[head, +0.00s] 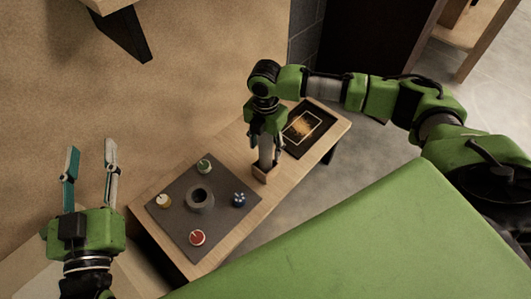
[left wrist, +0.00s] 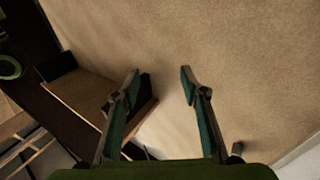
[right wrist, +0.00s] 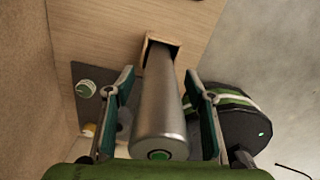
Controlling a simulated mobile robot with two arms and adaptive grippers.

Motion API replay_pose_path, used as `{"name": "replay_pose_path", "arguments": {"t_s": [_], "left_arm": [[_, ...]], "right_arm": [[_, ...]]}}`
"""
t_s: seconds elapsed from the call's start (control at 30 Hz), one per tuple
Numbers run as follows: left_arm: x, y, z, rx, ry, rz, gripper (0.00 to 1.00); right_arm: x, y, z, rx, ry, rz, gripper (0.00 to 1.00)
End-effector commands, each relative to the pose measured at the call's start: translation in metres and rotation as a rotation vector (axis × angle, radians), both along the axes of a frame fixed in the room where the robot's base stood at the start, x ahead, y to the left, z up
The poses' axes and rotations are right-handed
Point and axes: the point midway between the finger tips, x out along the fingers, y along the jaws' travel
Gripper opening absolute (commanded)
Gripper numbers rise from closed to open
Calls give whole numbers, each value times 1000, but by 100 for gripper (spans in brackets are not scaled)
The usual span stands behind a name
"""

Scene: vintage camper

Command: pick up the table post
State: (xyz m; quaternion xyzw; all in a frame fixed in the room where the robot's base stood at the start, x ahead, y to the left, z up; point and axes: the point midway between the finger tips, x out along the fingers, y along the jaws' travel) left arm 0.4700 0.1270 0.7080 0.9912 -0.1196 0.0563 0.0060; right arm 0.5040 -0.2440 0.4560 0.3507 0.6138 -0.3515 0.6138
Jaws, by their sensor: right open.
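The table post is a grey metal cylinder (right wrist: 160,100) with a green spot on its end. In the head view the post (head: 266,150) stands upright in a square wooden socket (head: 266,172) on the low wooden table. My right gripper (right wrist: 158,82) is open, pointing down, with one finger on each side of the post; I cannot tell whether they touch it. In the head view my right gripper (head: 267,128) is over the post's upper part and hides some of it. My left gripper (head: 90,145) is open and empty, left of the table.
The wooden table (head: 315,168) holds a dark mat (head: 180,222) with a grey ring (head: 200,198) and several small coloured knobs around it. A black panel with a glowing picture (head: 303,128) lies right of the post. My green body fills the lower right.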

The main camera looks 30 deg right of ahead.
Motion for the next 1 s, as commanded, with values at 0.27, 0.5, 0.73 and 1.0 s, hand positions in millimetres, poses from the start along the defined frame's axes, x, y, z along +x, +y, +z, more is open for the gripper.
{"name": "replay_pose_path", "arguments": {"t_s": [0.27,0.5,0.73,1.0], "left_arm": [[0,0,4,-5,-16,-1,40],[0,0,4,-4,-16,-1,40],[0,0,4,-4,-16,-1,40],[0,1,-10,13,51,3,40]], "right_arm": [[0,0,-1,0,0,0,49],[0,0,-1,0,0,0,0],[1,1,0,2,-3,0,0],[1,1,8,2,-3,0,0]]}}
